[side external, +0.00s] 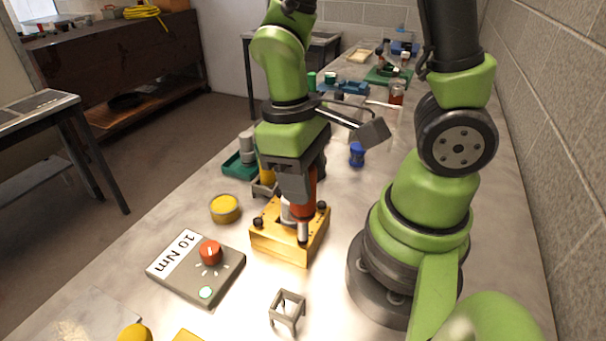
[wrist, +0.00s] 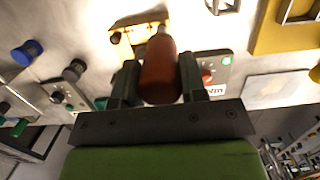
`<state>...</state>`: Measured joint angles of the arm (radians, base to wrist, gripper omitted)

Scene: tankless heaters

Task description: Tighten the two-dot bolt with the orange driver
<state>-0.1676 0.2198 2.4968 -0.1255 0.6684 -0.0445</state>
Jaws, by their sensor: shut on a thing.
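My gripper (side external: 300,196) is shut on the orange driver (side external: 305,213) and holds it roughly upright, tip down, over the yellow block (side external: 277,241). In the wrist view the driver's red-orange handle (wrist: 160,72) sits between the two dark fingers. Its silver shaft overlaps the block's near part in the side view; I cannot tell whether the tip touches a bolt. Dark bolt heads show on the block at left (side external: 258,222) and right (side external: 321,205). The dot marks are too small to read, so I cannot tell which bolt is the two-dot one.
A grey box (side external: 178,285) marked 10 Nm, with a red knob and a lit green lamp, lies left of the block. A yellow round tin (side external: 225,208) is behind it. A small grey open frame (side external: 287,309) stands in front. Green trays and a blue jar (side external: 357,154) stand farther back.

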